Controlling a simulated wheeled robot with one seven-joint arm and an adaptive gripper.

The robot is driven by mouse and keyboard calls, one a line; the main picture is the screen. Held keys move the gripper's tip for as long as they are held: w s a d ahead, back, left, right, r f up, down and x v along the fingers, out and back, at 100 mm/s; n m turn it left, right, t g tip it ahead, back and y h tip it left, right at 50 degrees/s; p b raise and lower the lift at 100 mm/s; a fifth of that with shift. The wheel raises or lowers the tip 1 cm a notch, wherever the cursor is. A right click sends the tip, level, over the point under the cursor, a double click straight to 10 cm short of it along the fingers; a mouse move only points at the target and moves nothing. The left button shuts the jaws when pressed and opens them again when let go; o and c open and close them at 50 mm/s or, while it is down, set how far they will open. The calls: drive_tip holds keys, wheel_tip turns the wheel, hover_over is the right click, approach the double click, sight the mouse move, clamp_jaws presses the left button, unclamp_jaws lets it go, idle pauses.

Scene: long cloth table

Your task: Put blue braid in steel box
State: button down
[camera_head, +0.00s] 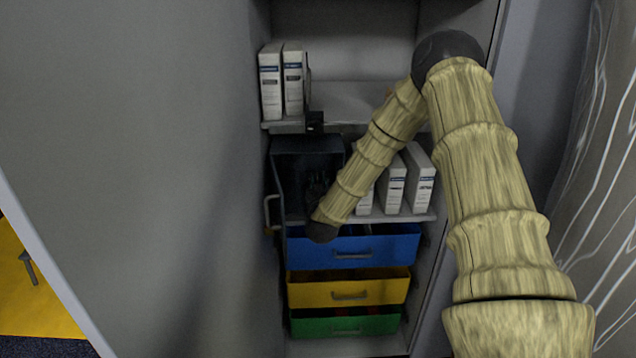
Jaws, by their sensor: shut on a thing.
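My gripper (316,183) is dark and small at the end of my tan-sleeved arm, in front of or inside a dark blue-grey open box (306,143) on the middle shelf. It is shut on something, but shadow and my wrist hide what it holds. I cannot make out a blue braid anywhere. The dark box has a pale handle (267,212) at its left side. I cannot tell whether this is the steel box.
White binders (283,82) stand on the upper shelf (357,102), and more (392,186) stand right of the dark box. Below are partly open blue (385,247), yellow (382,292) and green (375,325) drawers. Cabinet walls close in both sides.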

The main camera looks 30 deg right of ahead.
drive_tip(key=shift+s+f, duration=0.1)
drive_tip(key=shift+f, duration=0.15)
drive_tip(key=c, duration=1.3)
unclamp_jaws()
drive_tip(key=shift+f, duration=0.25)
drive_tip(key=shift+r, duration=0.5)
drive_tip(key=shift+r+p, duration=0.4)
drive_tip(key=shift+r, duration=0.1)
drive_tip(key=v, duration=0.6)
drive_tip(key=b+v, duration=0.1)
drive_tip(key=v, duration=0.5)
drive_tip(key=shift+f, duration=0.25)
